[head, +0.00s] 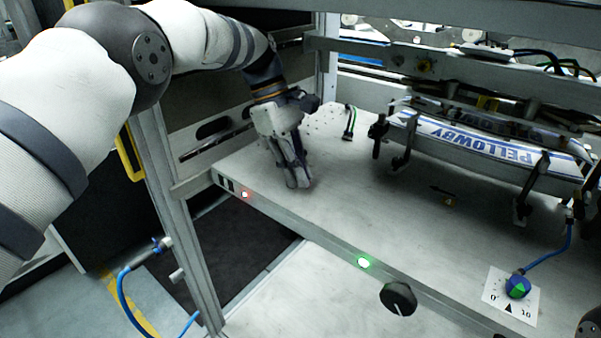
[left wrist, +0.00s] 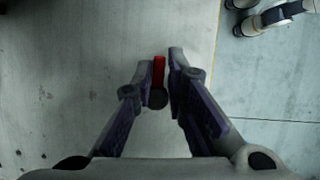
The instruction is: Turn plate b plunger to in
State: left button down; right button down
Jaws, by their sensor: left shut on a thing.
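My left gripper (head: 297,184) reaches down to the left end of the pale bench top in the head view. In the left wrist view my left gripper (left wrist: 161,78) has its fingertips close together on either side of the plate b plunger (left wrist: 158,70), a small red bar with a dark round end. The gripper is shut on it. In the head view the fingers hide the plunger, and I cannot tell whether it stands in or out. My right gripper is not in view.
A rail lettered PELLOWBY (head: 480,142) with dark clamps spans the back right. A blue and green dial (head: 517,287) sits at the front right. A black knob (head: 398,298), a green lamp (head: 363,262) and a red lamp (head: 244,194) line the front edge. The bench middle is mostly clear.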

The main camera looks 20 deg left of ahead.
pick_arm(q)
jog(key=shift+w+a+r+m, duration=0.1)
jog(key=shift+w+m, duration=0.1)
jog(key=shift+m, duration=0.3)
jog(key=shift+r+b, duration=0.1)
jog(key=shift+b, duration=0.2)
jog(key=c, duration=1.7)
grip_release()
jog(key=shift+s, duration=0.1)
